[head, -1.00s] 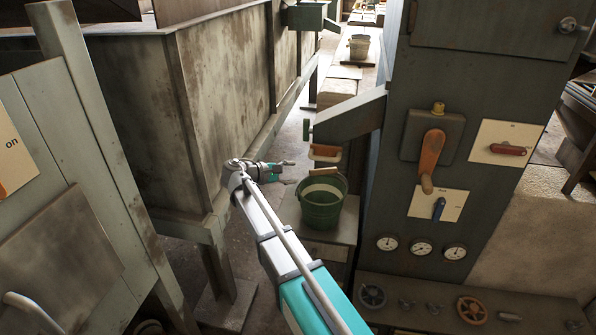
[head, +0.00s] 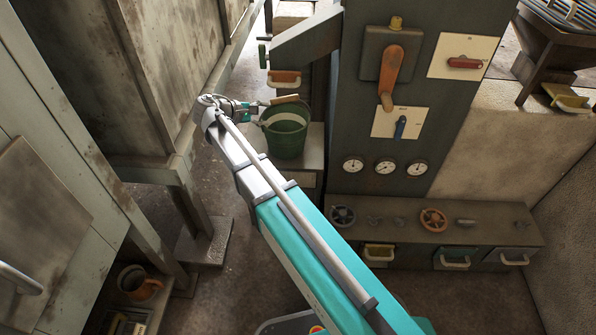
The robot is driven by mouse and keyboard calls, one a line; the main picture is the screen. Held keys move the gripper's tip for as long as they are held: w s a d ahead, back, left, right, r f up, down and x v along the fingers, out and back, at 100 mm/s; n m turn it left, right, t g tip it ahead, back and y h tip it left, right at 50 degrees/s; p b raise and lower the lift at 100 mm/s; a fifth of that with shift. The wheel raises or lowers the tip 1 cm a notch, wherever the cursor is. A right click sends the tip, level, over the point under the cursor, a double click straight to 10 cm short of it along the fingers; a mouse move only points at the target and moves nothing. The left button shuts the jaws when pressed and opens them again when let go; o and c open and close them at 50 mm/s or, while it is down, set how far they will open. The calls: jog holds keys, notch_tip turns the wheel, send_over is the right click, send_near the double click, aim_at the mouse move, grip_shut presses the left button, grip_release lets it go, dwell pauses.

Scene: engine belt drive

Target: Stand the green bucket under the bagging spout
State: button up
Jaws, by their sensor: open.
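The green bucket (head: 285,140) stands upright on a low pale stand (head: 312,150). Its wooden hand grip (head: 285,99) shows at the top of the rim. The grey bagging spout (head: 303,38) slopes down from the cabinet, with a rust-brown piece (head: 284,78) at its mouth. The bucket shows just below the mouth in the picture; I cannot tell whether it is exactly under it. My gripper (head: 252,107) is open and small in view, at the left of the bucket's rim by the hand grip. I cannot tell whether it touches the bucket.
The dark cabinet (head: 440,130) with levers and gauges rises right of the bucket. A low bench (head: 375,222) with handwheels and drawers stands before it. A wooden bin (head: 165,60) on legs is at left. The floor (head: 235,195) between is clear.

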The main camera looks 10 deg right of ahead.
jog(key=s+d+f+m+g+y, duration=0.1)
jog(key=s+d+f+m+y, duration=0.1)
jog(key=s, duration=0.5)
jog(key=s+d+f+m+g+y, duration=0.1)
jog(key=s+d+f+m+y, duration=0.2)
jog(key=s+f+m+y, duration=0.2)
jog(key=s+d+f+m+g+y, duration=0.2)
jog(key=s+f+m+y, duration=0.2)
jog(key=s, duration=0.6)
jog(key=shift+s+d+y, duration=0.3)
jog(key=shift+s+y, duration=0.05)
jog(key=shift+y, duration=0.35)
jog(key=shift+s, duration=0.15)
